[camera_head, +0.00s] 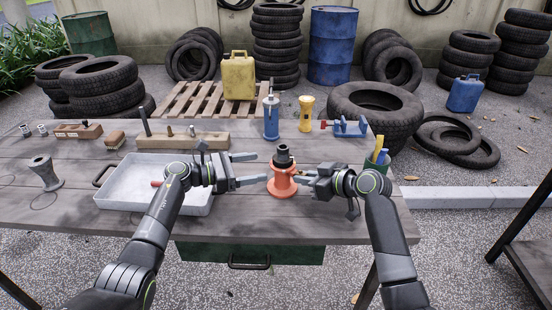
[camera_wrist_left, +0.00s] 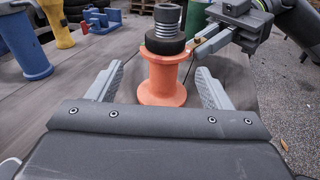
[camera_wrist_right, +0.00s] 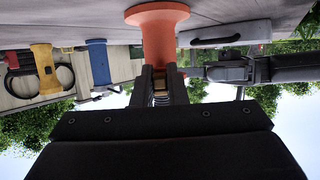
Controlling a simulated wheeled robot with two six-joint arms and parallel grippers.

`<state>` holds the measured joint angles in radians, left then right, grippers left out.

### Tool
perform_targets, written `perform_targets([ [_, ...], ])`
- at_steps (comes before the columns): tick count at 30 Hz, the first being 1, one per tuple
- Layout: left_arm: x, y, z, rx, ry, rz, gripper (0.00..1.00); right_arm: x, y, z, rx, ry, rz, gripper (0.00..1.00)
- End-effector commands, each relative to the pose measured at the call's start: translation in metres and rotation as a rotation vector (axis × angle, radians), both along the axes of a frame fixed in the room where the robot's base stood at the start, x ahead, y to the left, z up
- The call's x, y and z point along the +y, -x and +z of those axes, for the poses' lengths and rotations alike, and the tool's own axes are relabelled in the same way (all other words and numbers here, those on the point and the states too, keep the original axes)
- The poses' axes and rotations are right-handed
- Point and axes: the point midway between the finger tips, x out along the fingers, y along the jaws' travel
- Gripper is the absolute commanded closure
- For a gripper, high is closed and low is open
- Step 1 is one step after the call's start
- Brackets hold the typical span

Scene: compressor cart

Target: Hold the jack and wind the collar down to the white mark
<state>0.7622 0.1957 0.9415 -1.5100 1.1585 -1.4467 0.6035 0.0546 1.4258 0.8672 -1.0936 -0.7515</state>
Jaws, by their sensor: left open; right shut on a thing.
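The orange jack (camera_head: 281,186) stands upright near the front of the table, with a dark collar (camera_wrist_left: 165,45) and a grey threaded screw (camera_wrist_left: 167,18) on top. My left gripper (camera_head: 262,168) is open and level at the jack's left. In the left wrist view the orange body (camera_wrist_left: 162,80) shows between its fingertips, without clear contact. My right gripper (camera_head: 301,175) reaches in from the right and is shut on the collar. The right wrist view is upside down, with its fingers (camera_wrist_right: 158,80) at the collar by the orange body (camera_wrist_right: 158,30). I cannot make out a white mark.
A pale tray (camera_head: 125,192) lies under my left arm. A blue jack (camera_head: 271,122), a yellow jack (camera_head: 306,112) and a blue vise (camera_head: 348,129) stand behind. A wooden block (camera_head: 183,141) with pegs is at back left; a green cup (camera_head: 379,160) is at right.

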Motion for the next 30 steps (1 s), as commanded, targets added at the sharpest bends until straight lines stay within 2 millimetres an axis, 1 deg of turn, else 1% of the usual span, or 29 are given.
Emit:
perform_targets([
  [1,-0.008,0.004,-0.004,-0.007,-0.013,0.033,0.27,0.0,0.0,0.0,0.0,0.0,0.001,1.0],
  [6,-0.029,0.016,-0.013,-0.003,-0.041,0.158,0.27,0.0,0.0,0.0,0.0,0.0,0.001,1.0],
  [9,-0.037,0.027,-0.017,0.004,-0.041,0.24,0.27,0.0,0.0,0.0,0.0,0.0,0.001,1.0],
  [12,-0.042,0.039,-0.016,0.01,-0.024,0.332,0.27,0.0,0.0,0.0,0.001,-0.001,0.001,1.0],
  [16,-0.039,0.054,-0.008,0.005,0.014,0.455,0.27,0.0,0.0,0.0,0.001,-0.001,0.001,1.0],
  [22,-0.027,0.071,0.008,-0.01,0.075,0.598,0.27,0.0,0.0,0.0,0.001,-0.001,0.001,1.0],
  [26,-0.022,0.076,0.015,-0.018,0.097,0.643,0.27,0.0,0.0,0.0,0.001,-0.001,0.001,1.0],
  [30,-0.024,0.072,0.017,-0.019,0.103,0.656,0.27,0.0,0.0,0.0,0.0,0.0,0.001,1.0],
])
